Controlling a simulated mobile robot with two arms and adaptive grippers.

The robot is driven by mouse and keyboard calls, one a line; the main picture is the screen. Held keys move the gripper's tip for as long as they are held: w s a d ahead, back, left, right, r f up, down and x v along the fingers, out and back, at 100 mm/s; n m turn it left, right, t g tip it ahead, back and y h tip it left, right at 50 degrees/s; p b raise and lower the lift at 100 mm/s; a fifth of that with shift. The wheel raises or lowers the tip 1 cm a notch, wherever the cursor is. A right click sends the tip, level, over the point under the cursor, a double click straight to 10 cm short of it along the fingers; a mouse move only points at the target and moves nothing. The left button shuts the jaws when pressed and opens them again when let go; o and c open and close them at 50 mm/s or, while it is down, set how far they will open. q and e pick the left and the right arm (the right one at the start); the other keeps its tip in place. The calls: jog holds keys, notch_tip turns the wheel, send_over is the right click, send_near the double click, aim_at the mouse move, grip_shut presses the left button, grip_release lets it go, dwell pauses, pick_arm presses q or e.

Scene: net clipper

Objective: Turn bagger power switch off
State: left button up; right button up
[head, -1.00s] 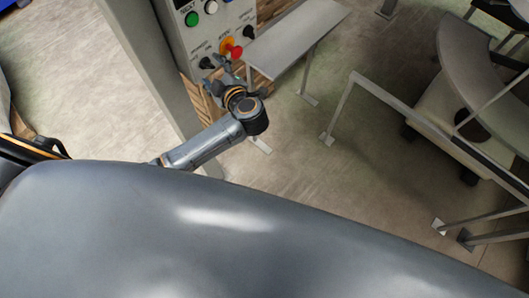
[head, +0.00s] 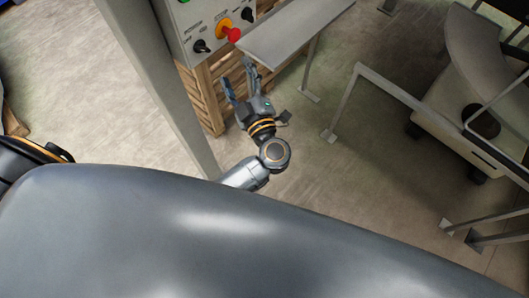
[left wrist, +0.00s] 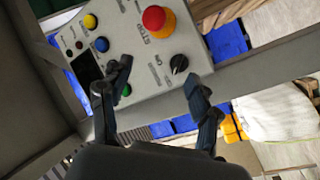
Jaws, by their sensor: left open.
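The control panel (head: 187,17) is a light grey box at the top of the head view. It carries a red stop button (head: 233,34) on an orange base and two black knobs, one at lower left (head: 201,46) and one at upper right (head: 248,14). I cannot tell from the labels which is the power switch. My left gripper (head: 239,77) is open and empty, below the panel and apart from it. In the left wrist view the open fingers (left wrist: 156,72) show before the panel (left wrist: 150,72), with one black knob (left wrist: 179,64) near the right finger. My right gripper is not in view.
A grey shelf (head: 290,33) juts out right of the panel, above my left gripper. A wooden crate (head: 208,98) stands under the panel, and a grey post (head: 150,75) runs to its left. A metal rail (head: 395,100) stands at right. Floor between is clear.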

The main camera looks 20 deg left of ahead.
pick_arm(q)
jog(key=d+f+m+h+b, duration=0.2)
jog(key=f+m+h, duration=0.2)
jog(key=f, duration=0.7)
jog(key=s+d+f+m+t+h+b, duration=0.1)
jog(key=d+f+m+h+b, duration=0.2)
jog(key=f, duration=0.8)
jog(key=d+f+m+t+h+b, duration=0.1)
jog(key=f+m+h, duration=0.5)
jog(key=f, duration=0.6)
jog(key=shift+s+d+m+h+b, duration=0.35)
jog(key=shift+d+m+b, duration=0.35)
jog(key=shift+m, duration=0.7)
